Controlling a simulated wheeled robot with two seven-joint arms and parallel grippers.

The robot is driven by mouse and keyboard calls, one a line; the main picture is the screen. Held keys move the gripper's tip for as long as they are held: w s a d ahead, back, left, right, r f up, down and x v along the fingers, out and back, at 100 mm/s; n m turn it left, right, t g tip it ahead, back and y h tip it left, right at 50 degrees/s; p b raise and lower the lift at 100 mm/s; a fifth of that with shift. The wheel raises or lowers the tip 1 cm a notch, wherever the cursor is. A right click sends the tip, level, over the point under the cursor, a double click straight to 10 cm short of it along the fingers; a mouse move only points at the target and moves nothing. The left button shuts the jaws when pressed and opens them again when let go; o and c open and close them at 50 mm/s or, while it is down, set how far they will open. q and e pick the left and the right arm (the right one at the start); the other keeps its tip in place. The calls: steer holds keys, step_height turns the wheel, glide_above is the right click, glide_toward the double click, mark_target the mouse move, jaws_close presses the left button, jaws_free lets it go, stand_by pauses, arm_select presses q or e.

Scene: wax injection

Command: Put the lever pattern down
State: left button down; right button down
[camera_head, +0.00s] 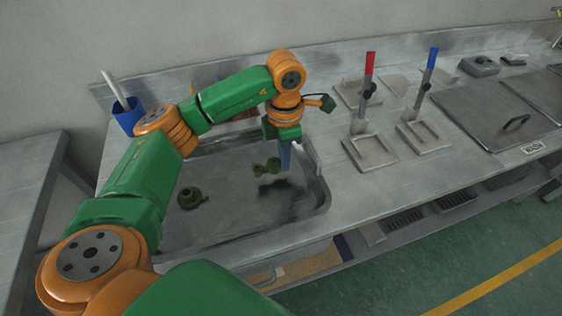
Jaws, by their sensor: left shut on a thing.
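My left gripper (284,157) points down above the right half of a shallow metal tray (235,238). It is shut on a dark green lever pattern (267,168), which sticks out to the left of the fingers. A dark shadow lies on the tray floor below the pattern, so it appears to hang a little above the tray. A second dark green pattern (191,198) lies in the left part of the tray, apart from the gripper. My right gripper is not in view.
A blue cup (129,117) with a white tool stands at the back left. Right of the tray stand a red-handled press (368,150) and a blue-handled press (424,137). Flat metal lids (490,112) lie further right. The tray's middle is clear.

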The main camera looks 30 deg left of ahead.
arm_select(q)
steer(key=f, duration=0.1)
steer(key=f+p, duration=0.1)
steer(key=f, duration=0.1)
steer(key=shift+a, duration=0.25)
steer(key=shift+f, duration=0.45)
steer(key=c, duration=1)
jaws_free()
steer(key=shift+o, duration=0.2)
